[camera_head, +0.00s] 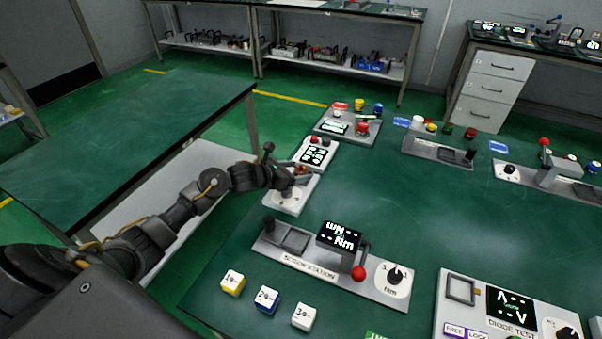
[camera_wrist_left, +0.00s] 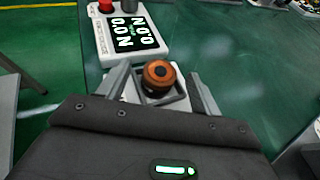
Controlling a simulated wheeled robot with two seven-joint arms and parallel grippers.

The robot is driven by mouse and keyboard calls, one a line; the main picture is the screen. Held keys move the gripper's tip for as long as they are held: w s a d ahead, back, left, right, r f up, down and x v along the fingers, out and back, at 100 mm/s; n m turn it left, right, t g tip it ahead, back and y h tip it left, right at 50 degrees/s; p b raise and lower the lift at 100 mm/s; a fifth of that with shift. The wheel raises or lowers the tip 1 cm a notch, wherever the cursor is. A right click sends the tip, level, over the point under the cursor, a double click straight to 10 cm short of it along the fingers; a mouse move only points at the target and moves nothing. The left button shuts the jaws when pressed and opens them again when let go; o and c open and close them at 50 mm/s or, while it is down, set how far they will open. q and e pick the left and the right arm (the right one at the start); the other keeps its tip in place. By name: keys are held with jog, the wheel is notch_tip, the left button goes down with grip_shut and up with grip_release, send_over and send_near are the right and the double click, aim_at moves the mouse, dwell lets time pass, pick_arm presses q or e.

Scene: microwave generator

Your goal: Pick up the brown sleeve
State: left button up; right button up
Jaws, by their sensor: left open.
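The brown sleeve (camera_wrist_left: 159,73) is a short orange-brown ring with a dark centre. In the left wrist view it sits upright in a square holder (camera_wrist_left: 178,98) on a light grey station, between the two fingers of my left gripper (camera_wrist_left: 160,85). The fingers are open, with a gap on each side of the sleeve. In the head view the sleeve (camera_head: 301,169) shows small and partly hidden by my left gripper (camera_head: 297,180), which is over the light grey station (camera_head: 290,201) at the table's left edge. My right gripper is in neither view.
A display unit (camera_head: 316,153) with a red button stands just behind the sleeve's station. The screw station (camera_head: 300,262) with a red-knobbed lever is nearer on the green table. Several numbered cubes (camera_head: 267,299) lie in front. Bare table (camera_head: 400,215) lies to the right.

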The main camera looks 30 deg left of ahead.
pick_arm(q)
jog(key=c, duration=1.1)
jog(key=shift+r+b, duration=0.3)
jog(key=shift+r, duration=0.25)
jog(key=r, duration=0.2)
jog(key=shift+s+d+r+b, duration=0.1)
jog(key=shift+s+r+b, duration=0.15)
jog(key=shift+r+b, duration=0.15)
jog(key=s+d+r, duration=0.1)
jog(key=s+r, duration=0.2)
jog(key=s, duration=0.1)
jog(key=s+d+r, duration=0.2)
jog(key=s+r, duration=0.1)
jog(key=s, duration=0.1)
jog(key=s+d+r+b, duration=0.1)
jog(key=s+d+r, duration=0.1)
jog(key=s+r, duration=0.1)
jog(key=shift+s, duration=0.75)
